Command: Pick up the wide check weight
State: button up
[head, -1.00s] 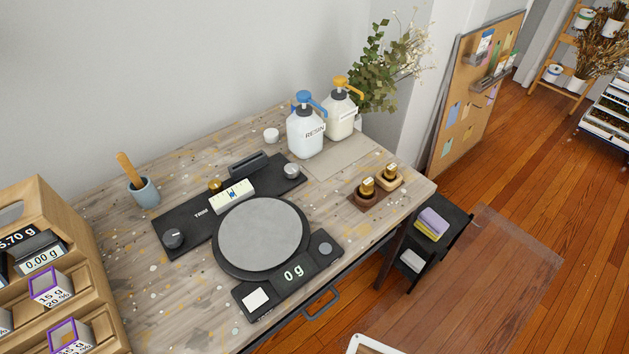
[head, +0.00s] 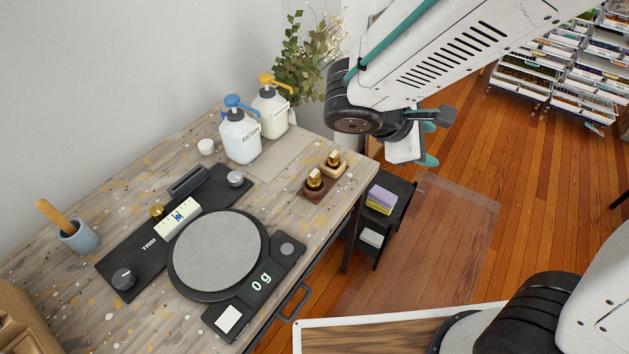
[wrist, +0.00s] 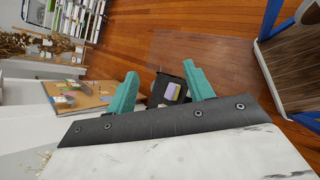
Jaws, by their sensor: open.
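Two brass check weights stand upright near the right end of the workbench in the head view. One (head: 314,179) is on a dark brown wooden base, the other (head: 334,159) on a lighter base just behind it. I cannot tell for certain which is the wide one. My gripper (head: 430,145) is open and empty, in the air to the right of the weights, beyond the bench's end. Its teal fingers also show apart in the wrist view (wrist: 160,80). The weights cannot be made out in the wrist view.
A black cart (head: 395,205) with coloured sponges stands beside the bench end. Open floor lies right.

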jog(key=w+a+f+n+t, duration=0.2)
jog(key=a+f+n+t, duration=0.15)
jog(key=a+n, duration=0.2)
jog(key=w+a+f+n+t, duration=0.3)
jog(key=a+f+n, duration=0.1)
jog(key=a+f, duration=0.15)
jog(key=n+t+y, duration=0.3)
jog(key=n+y, duration=0.1)
jog(key=n, duration=0.3)
send_near(314, 173)
jog(key=w+d, duration=0.2)
jog(key=shift+w+f, duration=0.1)
jog(key=shift+f, duration=0.35)
jog(key=shift+y, duration=0.3)
jog(key=x, duration=0.7)
jog(key=shift+w+a+f, duration=0.1)
jog(key=shift+w+a, duration=0.15)
jog(key=shift+w, duration=0.05)
jog(key=c, duration=1.1)
